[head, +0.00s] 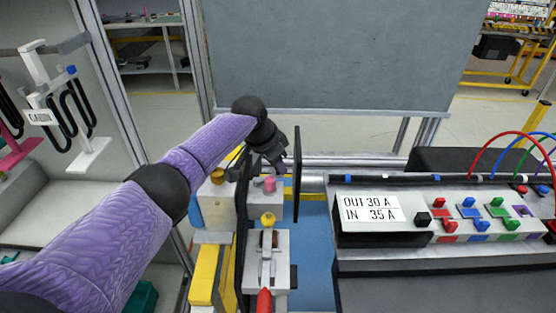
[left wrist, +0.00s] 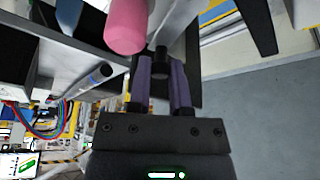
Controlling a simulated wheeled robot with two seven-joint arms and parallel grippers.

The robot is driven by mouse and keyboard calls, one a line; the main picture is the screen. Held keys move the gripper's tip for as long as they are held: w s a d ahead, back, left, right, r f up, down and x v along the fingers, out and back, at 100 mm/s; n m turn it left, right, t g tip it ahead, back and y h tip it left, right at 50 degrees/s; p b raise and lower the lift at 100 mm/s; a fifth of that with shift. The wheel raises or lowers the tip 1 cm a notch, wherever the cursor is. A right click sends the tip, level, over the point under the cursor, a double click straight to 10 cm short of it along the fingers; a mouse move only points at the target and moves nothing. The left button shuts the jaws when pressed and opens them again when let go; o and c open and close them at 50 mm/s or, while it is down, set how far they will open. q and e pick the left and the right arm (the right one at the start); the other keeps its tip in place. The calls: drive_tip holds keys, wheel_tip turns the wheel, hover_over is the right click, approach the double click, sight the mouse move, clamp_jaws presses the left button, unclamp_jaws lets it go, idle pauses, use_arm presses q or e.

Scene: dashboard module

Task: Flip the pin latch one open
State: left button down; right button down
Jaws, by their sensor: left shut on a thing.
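My left gripper (head: 274,158) reaches over the back of the module, just behind the pink knob (head: 270,184). In the left wrist view its two purple-sided fingers (left wrist: 160,70) are shut on a small dark knob (left wrist: 161,52). I cannot tell for certain whether this knob belongs to the pin latch. The pink knob also shows close by in the left wrist view (left wrist: 126,30), apart from the fingers. In the head view the held knob is hidden by the gripper. My right gripper is not in view.
A yellow knob (head: 267,219) and a red-tipped lever (head: 264,298) stand nearer me. A thin dark upright panel (head: 297,175) is just right of the gripper. A control box (head: 372,236) with coloured buttons stands at the right. A grey board (head: 340,55) rises behind.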

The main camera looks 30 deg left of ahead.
use_arm(q)
drive_tip(key=shift+w+a+n+t+y+p, duration=0.15)
drive_tip(key=shift+a+n+y+p, duration=0.3)
drive_tip(key=shift+n, duration=0.5)
drive_tip(key=shift+w+a+n+t+y+p, duration=0.1)
drive_tip(key=shift+w+a+n+y+p, duration=0.15)
drive_tip(key=shift+n+p, duration=0.5)
drive_tip(key=shift+w+a+n+t+y+p, duration=0.1)
drive_tip(key=shift+w+a+n+y+p, duration=0.25)
drive_tip(key=shift+n, duration=0.75)
drive_tip(key=shift+s+a, duration=0.1)
drive_tip(key=c, duration=0.6)
unclamp_jaws()
drive_tip(key=shift+o, duration=0.2)
